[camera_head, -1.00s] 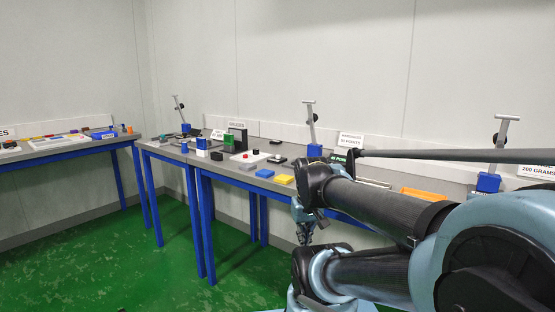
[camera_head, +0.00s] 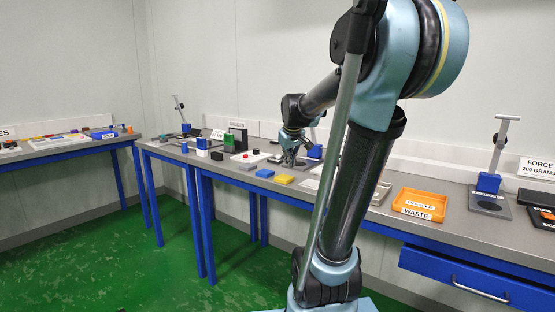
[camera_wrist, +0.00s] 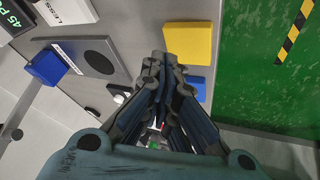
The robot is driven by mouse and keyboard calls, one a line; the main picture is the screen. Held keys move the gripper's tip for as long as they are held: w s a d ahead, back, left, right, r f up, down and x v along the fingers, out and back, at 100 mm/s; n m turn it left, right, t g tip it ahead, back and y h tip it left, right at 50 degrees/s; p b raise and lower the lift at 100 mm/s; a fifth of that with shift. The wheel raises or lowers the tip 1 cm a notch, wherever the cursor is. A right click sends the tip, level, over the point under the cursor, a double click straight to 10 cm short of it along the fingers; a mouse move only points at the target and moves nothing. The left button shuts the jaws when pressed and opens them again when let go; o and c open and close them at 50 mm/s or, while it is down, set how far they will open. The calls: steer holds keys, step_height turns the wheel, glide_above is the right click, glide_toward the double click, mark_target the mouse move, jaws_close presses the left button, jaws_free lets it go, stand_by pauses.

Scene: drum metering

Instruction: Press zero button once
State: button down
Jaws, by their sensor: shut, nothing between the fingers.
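My gripper (camera_head: 291,157) is shut and empty, reaching down over the bench beside a gauge stand. In the wrist view its fingers (camera_wrist: 164,68) lie close together and point at the bench top next to a yellow block (camera_wrist: 191,42). The stand's dark plate with a round black pad (camera_wrist: 98,60) lies left of the fingers, with its blue body (camera_wrist: 47,68) beyond. A small black-and-white part (camera_wrist: 118,91) shows just left of the fingers. I cannot make out a zero button; the fingers may hide it. Contact with anything is not clear.
The yellow block (camera_head: 284,179) and a blue block (camera_head: 265,173) lie along the bench's front edge. An orange waste tray (camera_head: 420,203) and another stand (camera_head: 489,183) are on the right. Green floor is clear.

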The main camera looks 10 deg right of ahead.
steer(key=w+r+n+t, duration=0.1)
steer(key=w+r+n, duration=0.1)
steer(key=w, duration=1.1)
steer(key=w+a+r+n+t, duration=0.1)
steer(key=w+r, duration=0.4)
steer(key=w, duration=0.9)
steer(key=shift+n+t, duration=0.4)
steer(key=shift+t, duration=0.2)
steer(key=shift+w+a+r, duration=0.1)
steer(key=shift+f, duration=4.45)
steer(key=shift+f, duration=0.75)
steer(key=shift+r, duration=0.85)
steer(key=shift+r, duration=2.5)
